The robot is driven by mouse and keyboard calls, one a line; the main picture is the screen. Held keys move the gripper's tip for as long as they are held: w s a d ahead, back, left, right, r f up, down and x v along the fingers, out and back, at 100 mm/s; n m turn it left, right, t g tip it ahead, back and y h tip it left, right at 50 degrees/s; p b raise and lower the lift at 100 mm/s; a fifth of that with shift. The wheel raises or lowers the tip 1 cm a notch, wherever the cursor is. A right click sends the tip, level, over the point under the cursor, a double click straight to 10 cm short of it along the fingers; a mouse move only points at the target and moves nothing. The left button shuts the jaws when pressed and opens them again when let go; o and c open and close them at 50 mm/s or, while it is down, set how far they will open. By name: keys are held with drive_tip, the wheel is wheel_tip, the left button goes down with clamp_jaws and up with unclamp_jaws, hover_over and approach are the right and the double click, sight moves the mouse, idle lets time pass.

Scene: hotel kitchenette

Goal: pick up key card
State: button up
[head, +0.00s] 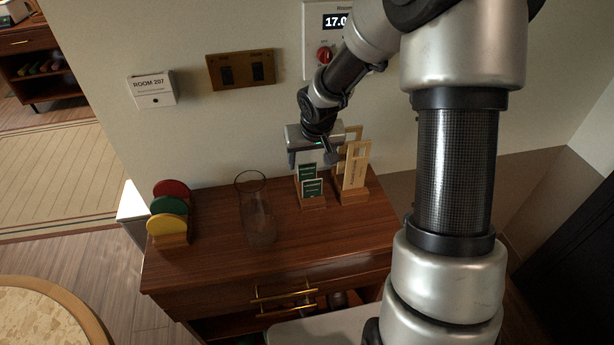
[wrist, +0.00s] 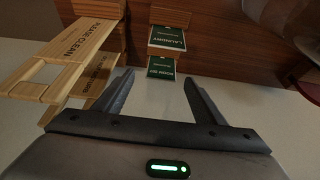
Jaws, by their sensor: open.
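Two green cards stand one behind the other in a small wooden holder (head: 314,204) on the cabinet top. The rear card (head: 306,172) has small lettering in the wrist view (wrist: 160,70) that seems to begin with "ROOM", so it looks like the key card. The front card (head: 312,188) reads "LAUNDRY" in the wrist view (wrist: 167,38). My gripper (head: 311,160) is open and empty above the holder. In the wrist view its fingertips (wrist: 158,80) lie on either side of the rear card's image; I cannot tell whether they touch it.
Wooden door hangers (head: 356,164) stand in a second holder close on the right. A clear glass vase (head: 258,212) stands to the left. Coloured discs in a rack (head: 170,208) are at the far left. The wall is close behind; the front cabinet top (head: 330,235) is clear.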

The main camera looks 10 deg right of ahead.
sight(307, 168)
drive_tip(key=shift+b+x, duration=0.45)
drive_tip(key=shift+x, duration=2.55)
drive_tip(key=shift+a, duration=0.1)
drive_tip(key=c, duration=1.1)
